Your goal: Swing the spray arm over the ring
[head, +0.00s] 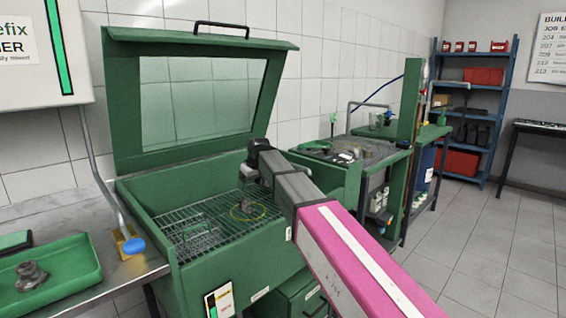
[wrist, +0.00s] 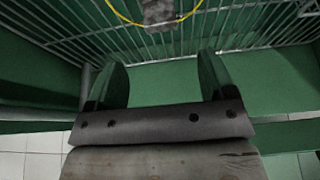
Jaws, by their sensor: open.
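A thin yellow ring (head: 233,217) lies on the wire rack inside the open green wash cabinet, around a small grey metal part (head: 247,207). The ring also shows at the top edge of the wrist view (wrist: 124,18), with the grey part (wrist: 158,12) inside it. My gripper (wrist: 162,75) is open, with nothing between its two dark green fingers, and the ring lies beyond the fingertips. In the head view my gripper is over the rack's far right side, mostly hidden by my arm. I cannot clearly make out a spray arm in either view.
The cabinet's windowed lid (head: 200,98) stands raised behind the rack. A wire basket (head: 196,240) sits left of the ring. A grey pipe (head: 103,181) and blue knob (head: 133,246) are outside, left. A green tray (head: 60,278) holds a metal part. A green bench (head: 420,135) stands right.

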